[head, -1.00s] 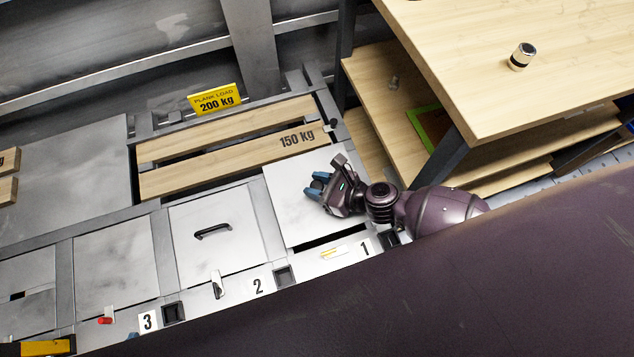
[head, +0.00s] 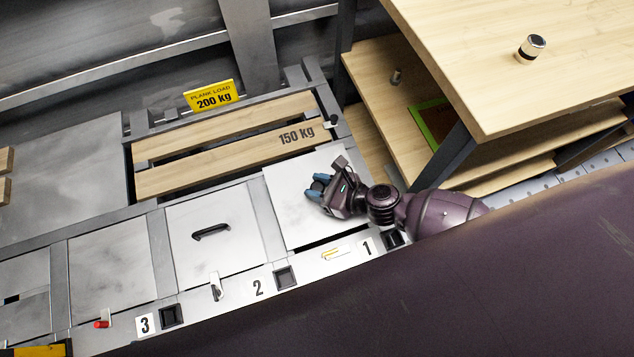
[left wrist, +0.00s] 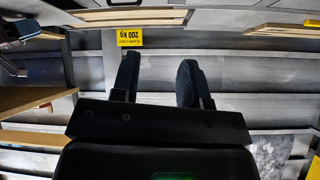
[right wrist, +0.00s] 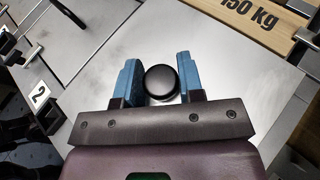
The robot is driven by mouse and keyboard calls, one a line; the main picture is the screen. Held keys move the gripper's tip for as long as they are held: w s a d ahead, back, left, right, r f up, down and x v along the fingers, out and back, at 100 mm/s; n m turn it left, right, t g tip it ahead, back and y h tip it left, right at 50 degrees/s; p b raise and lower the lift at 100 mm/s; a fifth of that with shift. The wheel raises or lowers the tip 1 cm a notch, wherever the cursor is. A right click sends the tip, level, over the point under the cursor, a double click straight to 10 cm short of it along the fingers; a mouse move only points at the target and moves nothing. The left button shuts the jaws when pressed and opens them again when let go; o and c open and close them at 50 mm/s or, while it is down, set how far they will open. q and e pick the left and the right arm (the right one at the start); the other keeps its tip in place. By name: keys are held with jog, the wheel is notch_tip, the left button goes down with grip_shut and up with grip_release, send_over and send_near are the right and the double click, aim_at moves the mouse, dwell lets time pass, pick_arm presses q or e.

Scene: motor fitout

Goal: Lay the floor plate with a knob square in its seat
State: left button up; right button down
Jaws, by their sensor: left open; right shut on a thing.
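The pale metal floor plate (head: 293,215) lies over the bay by the number 1, right of the plate with a bar handle. A dark gap shows along its near edge, and I cannot tell whether it is fully down. Its round black knob (right wrist: 161,83) sits between the blue fingers of my right gripper (right wrist: 158,78), which is shut on it. In the head view my right gripper (head: 318,189) hides part of the plate. My left gripper (left wrist: 160,78) is open and empty in the left wrist view, away from the plate.
A handled plate (head: 215,240) lies to the left. Wooden planks (head: 235,160) marked 150 kg lie behind. A wooden workbench (head: 470,70) with a knob-like piece (head: 530,47) on top stands at the right. A yellow load sign (head: 211,96) stands at the back.

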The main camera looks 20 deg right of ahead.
pick_arm(q)
jog(key=shift+s+f+b, duration=0.2)
jog(key=shift+f+b, duration=0.1)
jog(key=shift+b, duration=0.1)
pick_arm(e)
jog(key=shift+f, duration=0.7)
